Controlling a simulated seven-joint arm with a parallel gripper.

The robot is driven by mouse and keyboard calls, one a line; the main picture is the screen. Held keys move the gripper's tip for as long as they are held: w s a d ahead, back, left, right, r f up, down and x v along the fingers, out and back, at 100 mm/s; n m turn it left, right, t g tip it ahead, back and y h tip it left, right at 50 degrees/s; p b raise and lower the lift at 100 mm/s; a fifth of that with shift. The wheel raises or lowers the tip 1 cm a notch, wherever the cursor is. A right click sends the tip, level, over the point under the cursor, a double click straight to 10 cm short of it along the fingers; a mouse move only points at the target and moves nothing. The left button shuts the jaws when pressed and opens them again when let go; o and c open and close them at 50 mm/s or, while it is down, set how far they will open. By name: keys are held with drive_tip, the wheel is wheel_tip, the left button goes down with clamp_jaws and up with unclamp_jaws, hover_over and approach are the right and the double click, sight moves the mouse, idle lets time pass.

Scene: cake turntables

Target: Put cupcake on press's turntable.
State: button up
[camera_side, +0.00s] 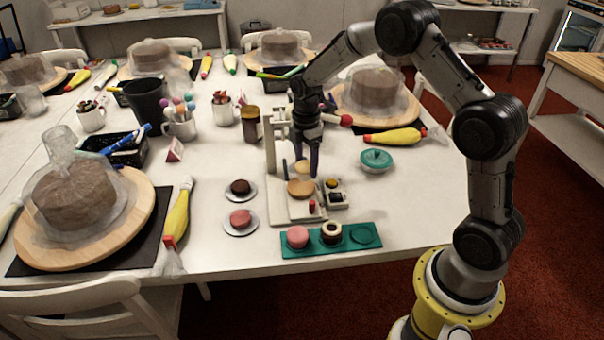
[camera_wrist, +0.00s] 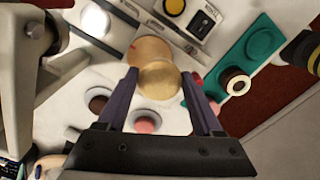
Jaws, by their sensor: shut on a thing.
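My gripper (camera_side: 307,170) points down over the press (camera_side: 271,150) and is shut on a round tan cupcake (camera_side: 301,166). In the wrist view the cupcake (camera_wrist: 159,80) sits between the two fingertips of my gripper (camera_wrist: 160,83). The press's turntable (camera_side: 300,189) is a round wooden disc on the white base, and it looks bare. In the wrist view the turntable (camera_wrist: 147,49) shows partly behind the cupcake. The cupcake appears held above the disc, near its edge; the exact gap cannot be told.
A small control box (camera_side: 335,193) stands right of the turntable. A green tray (camera_side: 291,252) in front holds a pink cake and a white-ringed one. Two small plates with a brown cake (camera_side: 240,187) and a pink cake (camera_side: 240,218) lie left.

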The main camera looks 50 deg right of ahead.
sight(302, 165)
drive_tip(key=shift+w+d+f, duration=0.2)
drive_tip(key=shift+w+f, duration=0.75)
drive_tip(key=shift+f, duration=1.6)
drive_tip(key=shift+s+f, duration=0.1)
drive_tip(key=shift+f, duration=0.05)
drive_tip(key=o, duration=1.4)
drive_tip(key=shift+c, duration=0.2)
